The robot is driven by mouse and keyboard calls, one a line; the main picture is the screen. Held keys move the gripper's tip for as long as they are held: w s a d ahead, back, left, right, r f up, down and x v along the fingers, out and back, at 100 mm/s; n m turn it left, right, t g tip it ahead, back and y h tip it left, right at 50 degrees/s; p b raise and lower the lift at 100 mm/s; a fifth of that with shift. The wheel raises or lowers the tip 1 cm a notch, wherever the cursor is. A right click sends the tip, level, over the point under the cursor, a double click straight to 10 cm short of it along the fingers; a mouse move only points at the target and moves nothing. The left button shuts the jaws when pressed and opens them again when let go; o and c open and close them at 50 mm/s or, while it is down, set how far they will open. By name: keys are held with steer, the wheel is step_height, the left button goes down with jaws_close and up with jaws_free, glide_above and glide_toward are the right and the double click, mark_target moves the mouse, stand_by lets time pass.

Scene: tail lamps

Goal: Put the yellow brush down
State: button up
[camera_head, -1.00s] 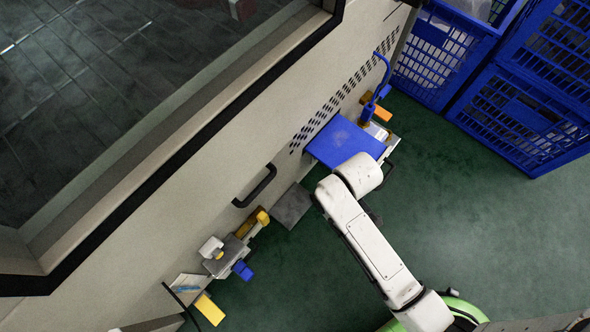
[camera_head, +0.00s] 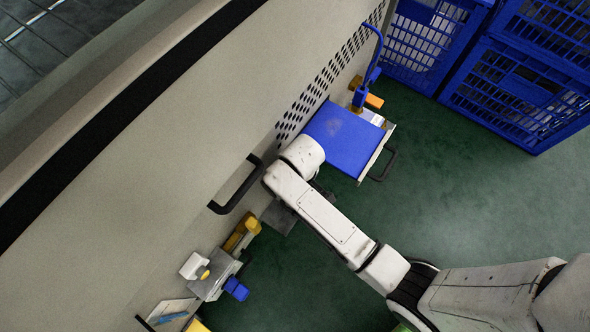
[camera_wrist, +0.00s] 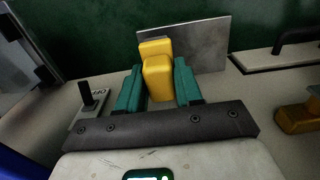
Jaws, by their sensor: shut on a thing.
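The yellow brush (camera_wrist: 157,70) is between the teal fingers of my gripper (camera_wrist: 158,85) in the wrist view. My gripper is shut on it. I see a blocky yellow part standing out past the fingertips; its lower part is hidden by the gripper. A grey metal plate (camera_wrist: 207,44) stands just behind the brush in that view. I cannot tell whether the brush touches it. In the head view my arm hides the gripper and the brush. The plate (camera_head: 279,217) shows there beside my arm's far end.
A blue-topped shelf (camera_head: 345,137) juts from the light machine wall (camera_head: 175,150), right of my arm. A black handle (camera_head: 235,190) and a yellow fixture (camera_head: 241,236) are on the wall to the left. Blue crates (camera_head: 520,85) stand at upper right. Green floor is clear below them.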

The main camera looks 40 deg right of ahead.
steer(key=shift+w+a+f+b, duration=0.2)
steer(key=shift+w+f+b, duration=0.15)
steer(key=shift+w+f, duration=0.45)
steer(key=shift+w+a+f+b, duration=0.1)
steer(key=shift+f+b, duration=0.85)
steer(key=shift+f, duration=0.85)
steer(key=shift+f, duration=0.15)
steer(key=o, duration=1.1)
step_height(320, 180, up, 8)
steer(key=p, duration=0.4)
steer(key=shift+f, duration=0.1)
steer(key=s+d+r+m, duration=0.1)
steer(key=s+d+r, duration=0.1)
steer(key=s, duration=0.3)
steer(key=s+d+r+m, duration=0.1)
steer(key=s+d+r, duration=0.2)
steer(key=s+r, duration=0.2)
steer(key=s+d+r+m+t, duration=0.1)
steer(key=s+d+r+m, duration=0.1)
steer(key=s, duration=0.4)
steer(key=shift+s+d+r, duration=0.15)
steer(key=shift+d+r, duration=0.05)
steer(key=shift+r, duration=0.25)
steer(key=shift+s+d+r, duration=0.15)
steer(key=shift+d+r, duration=0.05)
steer(key=shift+r, duration=0.25)
